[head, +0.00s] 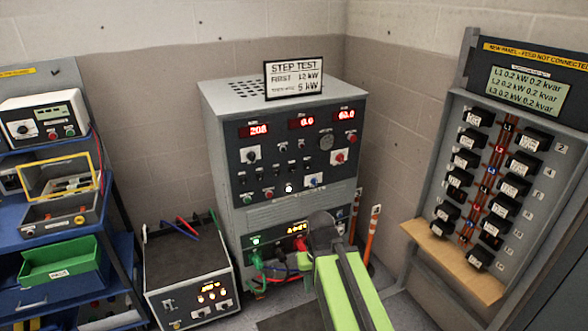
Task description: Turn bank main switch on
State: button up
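The grey bank cabinet (230,130) stands in the middle of the head view against the wall corner. Its upper panel has lit red displays reading about 208, 0.0 and 60.0, with rows of small switches and knobs below. The labels are too small to tell which is the main switch. The end of my arm, with my gripper (318,226), is in front of the lower panel; its fingers cannot be made out.
A black-and-white box (187,280) with lit indicators stands at lower left. A blue shelf cart (40,300) with instruments and a green bin (62,262) is far left. A breaker panel (440,160) stands at right. Cables (262,272) hang at the bank's lower front.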

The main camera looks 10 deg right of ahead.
aim_at(340, 157)
jog(key=z, duration=0.15)
jog(key=i, duration=1.25)
jog(key=u, duration=0.15)
